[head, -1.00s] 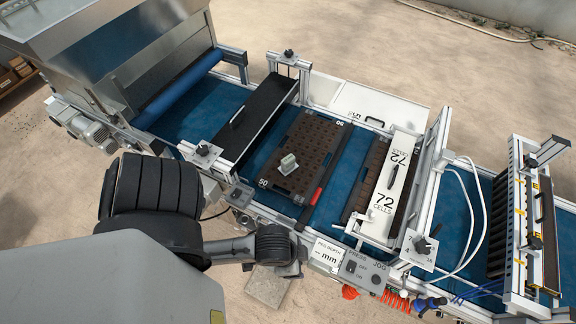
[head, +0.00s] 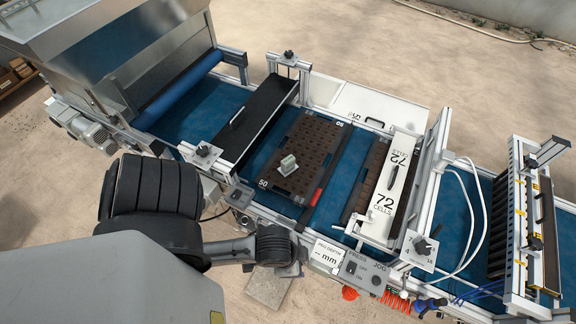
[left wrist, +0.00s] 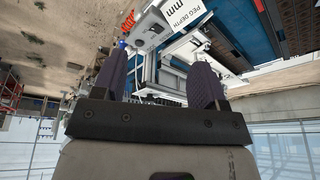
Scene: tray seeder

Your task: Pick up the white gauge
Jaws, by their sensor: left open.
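The white gauge (head: 288,164) appears to be the small pale block on the dark brown perforated tray (head: 325,136), which lies on the blue belt. It does not show clearly in the left wrist view. My left gripper (left wrist: 158,82) is open and empty in the left wrist view, its two dark fingers wide apart. In the head view my left arm reaches down to the machine's front edge, short of the gauge; its fingers are mostly hidden there. My right gripper is not in view.
A black cover bar (head: 256,118) crosses the belt left of the tray. A red-ended dark bar (head: 319,185) lies along its right side. A white "72 CELLS" plate (head: 388,190) stands farther right. The peg depth panel (head: 328,252) is on the front edge; it also shows in the left wrist view (left wrist: 150,28).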

